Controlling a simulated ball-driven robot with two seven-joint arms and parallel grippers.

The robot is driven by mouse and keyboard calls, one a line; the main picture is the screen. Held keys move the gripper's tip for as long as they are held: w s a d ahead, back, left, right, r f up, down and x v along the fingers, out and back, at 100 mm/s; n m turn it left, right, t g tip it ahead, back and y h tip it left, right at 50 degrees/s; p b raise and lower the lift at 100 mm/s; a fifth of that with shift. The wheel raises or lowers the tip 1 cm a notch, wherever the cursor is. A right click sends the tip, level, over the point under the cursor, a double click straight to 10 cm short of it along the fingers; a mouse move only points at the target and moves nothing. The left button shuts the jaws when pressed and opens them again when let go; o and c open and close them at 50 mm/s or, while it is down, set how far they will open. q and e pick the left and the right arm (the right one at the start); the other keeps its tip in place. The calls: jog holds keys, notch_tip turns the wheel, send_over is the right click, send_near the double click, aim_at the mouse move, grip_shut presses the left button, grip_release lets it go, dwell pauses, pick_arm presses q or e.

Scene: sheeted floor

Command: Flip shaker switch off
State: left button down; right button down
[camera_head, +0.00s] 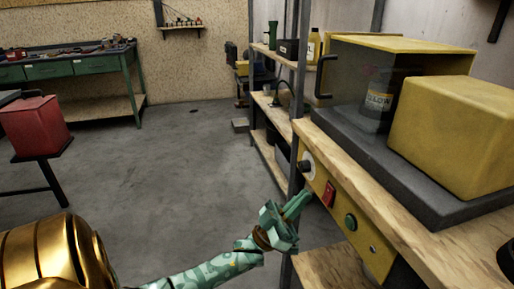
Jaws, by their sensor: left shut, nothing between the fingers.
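The shaker (425,205) stands on a wooden bench at the right, with a dark base, a clear box with a yellow lid, and a yellow block. A can (377,104) shows inside the clear box. On the bench's yellow front panel (316,182) are a red switch (328,194), a green round button (350,222) and a dark knob (305,166). My left gripper (302,198) is shut and empty, just left of the red switch, pointing up towards the panel. I cannot tell whether it touches the panel, nor the switch's position. My right gripper is not in view.
A wooden shelf rack (262,97) with bottles and boxes stands behind the bench. A green workbench (75,68) is at the back left, and a red box (34,126) sits on a stand at the left. The grey floor between is clear.

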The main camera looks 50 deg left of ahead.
pick_arm(q)
jog(key=s+r+v, duration=0.1)
jog(key=v, duration=0.8)
jog(key=shift+s+a, duration=0.4)
jog(key=shift+s, duration=0.1)
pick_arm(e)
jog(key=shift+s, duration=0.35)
pick_arm(q)
jog(key=shift+f, duration=0.15)
